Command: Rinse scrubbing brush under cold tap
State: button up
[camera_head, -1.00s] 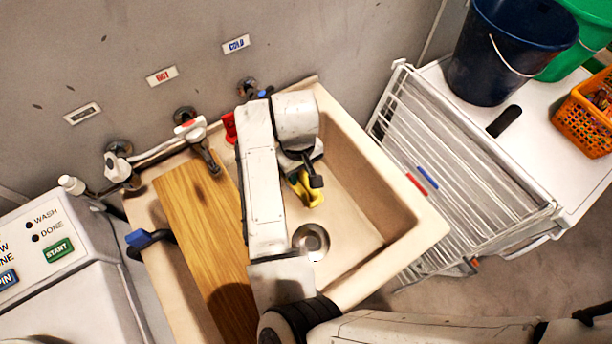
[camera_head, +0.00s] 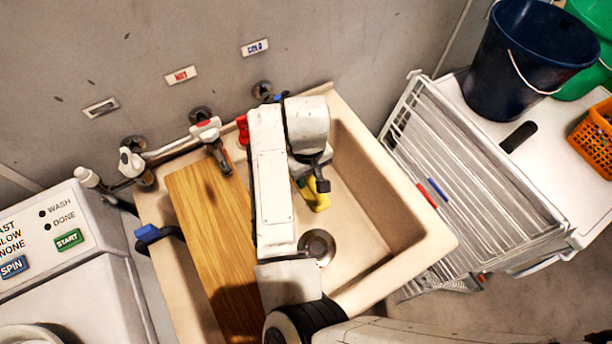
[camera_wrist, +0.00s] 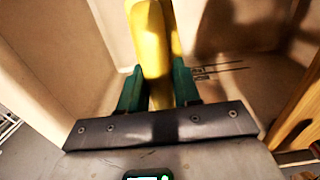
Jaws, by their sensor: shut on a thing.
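The scrubbing brush (camera_head: 316,196) shows as a yellow piece below my gripper (camera_head: 319,178), over the sink basin (camera_head: 375,210). In the wrist view my gripper (camera_wrist: 157,92) has its green fingers shut on the yellow handle (camera_wrist: 150,50). The bristles cannot be made out. The cold tap (camera_head: 263,90) is on the wall below the blue COLD label (camera_head: 255,47); my arm hides much of it. I see no water running. The hot tap (camera_head: 207,130) with a red mark is to the left, below the HOT label (camera_head: 181,75).
A wooden board (camera_head: 215,235) lies across the sink's left part. A blue-and-black object (camera_head: 150,234) sits at its left edge. The drain (camera_head: 317,246) is open to view. A washing machine (camera_head: 70,260) stands left, a white rack (camera_head: 470,190) and dark bucket (camera_head: 520,60) right.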

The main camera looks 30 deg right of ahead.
aim_at(325, 206)
jog(key=shift+s+d+r+p, duration=0.15)
jog(key=shift+s+p, duration=0.3)
jog(key=shift+s, duration=0.5)
jog(key=shift+s+d, duration=0.2)
jog(key=shift+s, duration=2.45)
jog(key=s+r+p, duration=0.2)
jog(key=s+r, duration=0.1)
jog(key=s, duration=0.2)
jog(key=shift+d+r, duration=0.25)
jog(key=shift+r, duration=0.15)
